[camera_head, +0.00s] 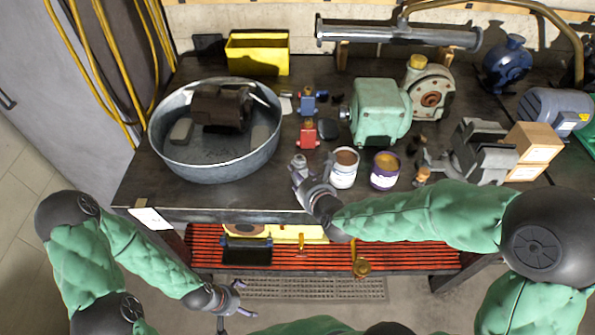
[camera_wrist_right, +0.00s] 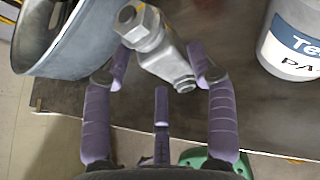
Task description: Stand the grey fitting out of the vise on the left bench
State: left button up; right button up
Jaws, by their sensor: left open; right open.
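The grey metal fitting (camera_head: 299,161), with a hex nut end, is over the bench near its front edge, right of the round tub. It also shows in the right wrist view (camera_wrist_right: 158,52), slanted, with its nut end at upper left. I cannot tell whether it rests on the bench. My right gripper (camera_head: 304,184) is open, with its fingers (camera_wrist_right: 160,80) spread on both sides of the fitting's narrow end. The vise (camera_head: 478,150) stands at the right; no fitting shows in its jaws. My left gripper (camera_head: 234,298) is open and empty, low before the bench.
The metal tub (camera_head: 215,172) with a dark motor is at left. A white paint can (camera_head: 344,168) and a purple can (camera_head: 385,170) stand close right of my right gripper. A green motor (camera_head: 380,110) and small red and blue parts sit behind. A white tag (camera_head: 151,218) marks the bench's front left.

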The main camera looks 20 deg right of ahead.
jog(key=p+v, duration=0.1)
jog(key=v, duration=0.6)
jog(key=shift+s+r+p, duration=0.15)
jog(key=shift+s+p, duration=0.2)
jog(key=shift+p, duration=0.05)
jog(key=shift+d, duration=0.1)
